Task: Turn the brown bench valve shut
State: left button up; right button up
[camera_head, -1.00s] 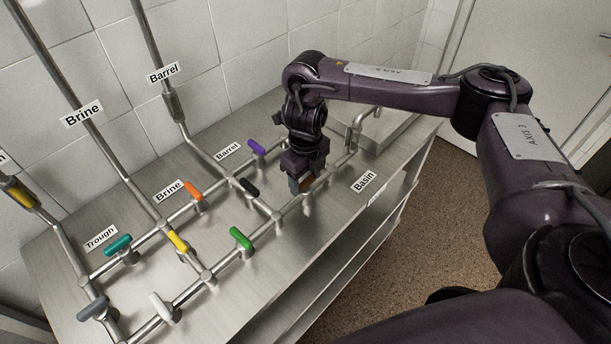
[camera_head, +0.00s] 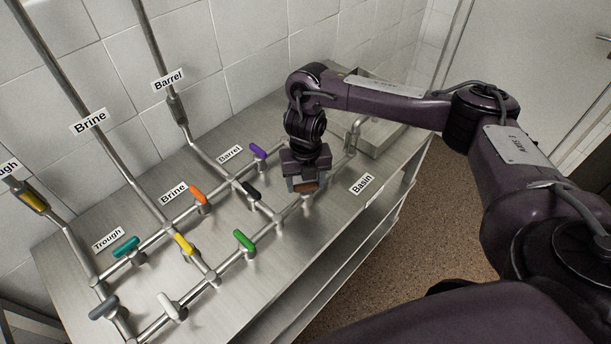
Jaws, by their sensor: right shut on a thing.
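The brown bench valve (camera_head: 308,187) is on the pipe run nearest the bench front, to the left of the Basin label. Only part of its brown handle shows below my gripper. My right gripper (camera_head: 305,184) points down from above and is shut on this handle. The fingers hide some of the handle, and its exact angle to the pipe is hard to tell. My left gripper is out of view.
Other valve handles sit close by on the steel bench (camera_head: 240,310): black (camera_head: 250,191), purple (camera_head: 258,151), green (camera_head: 244,241), orange (camera_head: 198,195), yellow (camera_head: 184,244), teal (camera_head: 126,246). Vertical pipes stand along the tiled wall. A sink basin (camera_head: 385,138) is at the far right end.

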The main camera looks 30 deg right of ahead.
aim_at(306, 184)
jog(key=m+p, duration=0.1)
jog(key=m, duration=0.1)
jog(key=m+p, duration=0.1)
jog(key=m, duration=0.2)
jog(key=shift+r+m+p, duration=0.25)
jog(key=shift+m+p, duration=0.05)
jog(key=shift+p, duration=0.1)
jog(key=m+p, duration=0.3)
jog(key=m, duration=0.2)
jog(key=shift+w+f+m, duration=0.1)
jog(key=shift+m, duration=0.2)
jog(key=o, duration=1)
notch_tip(306, 184, up, 8)
jog(key=shift+f+p, duration=0.15)
jog(key=shift+p, duration=0.75)
